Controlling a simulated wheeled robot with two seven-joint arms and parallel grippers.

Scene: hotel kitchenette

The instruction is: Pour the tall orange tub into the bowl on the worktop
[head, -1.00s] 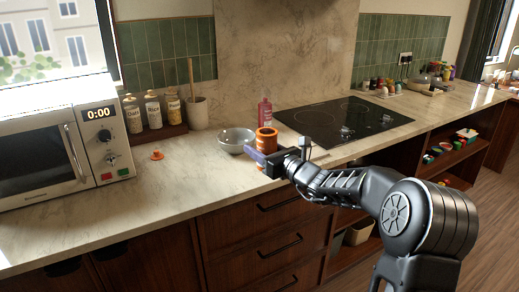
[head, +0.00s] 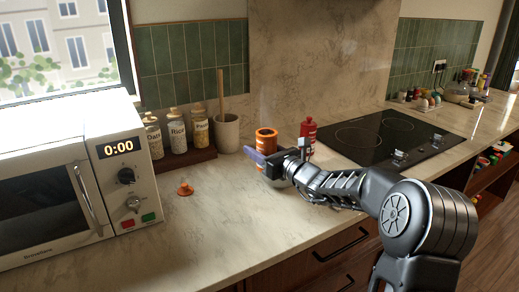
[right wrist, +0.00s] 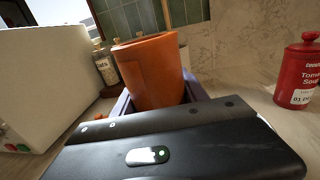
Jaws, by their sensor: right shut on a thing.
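The tall orange tub (head: 266,133) is upright in my right gripper (head: 264,162), above the worktop (head: 215,225). The jaws are shut around its lower part. In the right wrist view the tub (right wrist: 150,70) stands between the purple-grey fingers, leaning slightly, with its inside hidden. The bowl is hidden or nearly so behind my right gripper and forearm in the head view, and I cannot make it out in the right wrist view. My left gripper is not in view.
A microwave (head: 40,205) stands at the left. Labelled jars (head: 176,133) and a utensil crock (head: 227,133) stand at the back. A red bottle (head: 308,130) is right of the tub, before the black hob (head: 390,138). A small orange cone-like piece (head: 185,188) lies on open worktop.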

